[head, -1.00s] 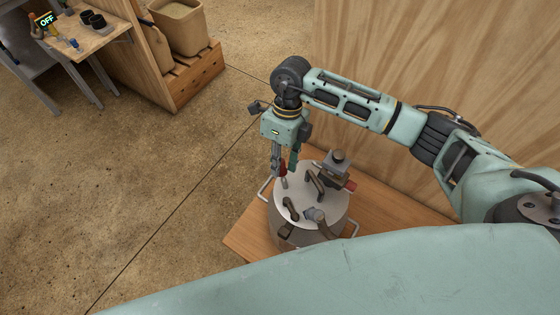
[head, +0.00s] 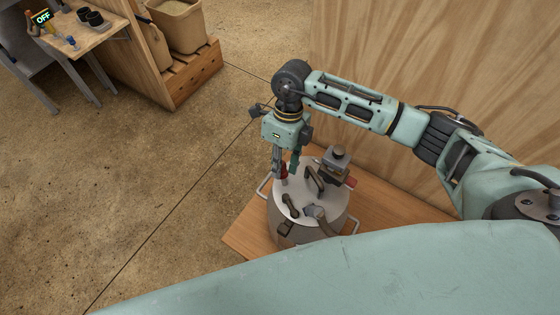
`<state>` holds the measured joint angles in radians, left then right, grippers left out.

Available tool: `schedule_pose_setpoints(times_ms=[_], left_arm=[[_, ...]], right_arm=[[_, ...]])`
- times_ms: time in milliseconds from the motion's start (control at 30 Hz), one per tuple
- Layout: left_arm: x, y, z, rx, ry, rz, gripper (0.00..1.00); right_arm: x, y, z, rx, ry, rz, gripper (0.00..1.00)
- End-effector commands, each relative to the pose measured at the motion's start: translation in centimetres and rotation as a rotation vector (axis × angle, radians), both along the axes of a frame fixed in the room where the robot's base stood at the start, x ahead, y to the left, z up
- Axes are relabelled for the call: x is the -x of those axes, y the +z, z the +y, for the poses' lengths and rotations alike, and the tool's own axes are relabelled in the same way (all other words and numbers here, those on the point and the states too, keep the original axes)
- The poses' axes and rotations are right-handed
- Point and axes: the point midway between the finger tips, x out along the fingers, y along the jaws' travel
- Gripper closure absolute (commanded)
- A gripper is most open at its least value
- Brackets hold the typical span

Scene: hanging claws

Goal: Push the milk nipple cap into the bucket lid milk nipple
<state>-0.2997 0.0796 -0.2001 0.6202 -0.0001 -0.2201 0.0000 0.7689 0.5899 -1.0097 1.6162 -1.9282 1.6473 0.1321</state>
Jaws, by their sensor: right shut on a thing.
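The metal milk bucket (head: 284,231) stands on a low wooden board, with its pale round lid (head: 325,205) on top. The lid carries dark handles and fittings. A short pale nipple (head: 284,183) stands near the lid's far left edge. My right gripper (head: 285,170) points down over that edge and is shut on the small red cap (head: 284,171). The cap is right at the top of the nipple; whether it is seated on it is too small to tell. The fingers partly hide the cap. My left gripper is not in view.
A grey block-like fitting (head: 336,162) with a red part rises at the lid's right side, close to my right gripper. A wooden wall (head: 440,70) stands behind. Open floor (head: 130,190) lies to the left. A small table with dark cups (head: 92,18) is far off at top left.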

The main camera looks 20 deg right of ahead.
Motion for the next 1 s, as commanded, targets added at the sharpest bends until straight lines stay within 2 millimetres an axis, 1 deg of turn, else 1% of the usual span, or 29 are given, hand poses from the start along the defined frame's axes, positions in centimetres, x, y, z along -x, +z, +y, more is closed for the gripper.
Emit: schedule_pose_setpoints(times_ms=[533, 567, 600, 800, 1000], left_arm=[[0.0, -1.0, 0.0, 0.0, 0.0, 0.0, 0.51], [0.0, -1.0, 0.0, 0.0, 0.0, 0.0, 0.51], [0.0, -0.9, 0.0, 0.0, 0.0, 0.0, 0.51], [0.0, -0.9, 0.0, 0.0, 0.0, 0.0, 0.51], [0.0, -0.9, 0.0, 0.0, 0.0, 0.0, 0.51]], right_arm=[[0.8, -1.6, -0.1, 0.0, 0.001, 0.0, 1.0], [0.8, -1.6, -0.1, -0.001, 0.001, -0.001, 0.78], [0.8, -1.5, -0.1, -0.001, 0.001, -0.001, 0.74], [0.8, -1.5, -0.1, 0.0, 0.001, 0.0, 0.57], [0.8, -1.5, -0.1, 0.0, 0.001, 0.0, 0.56]])
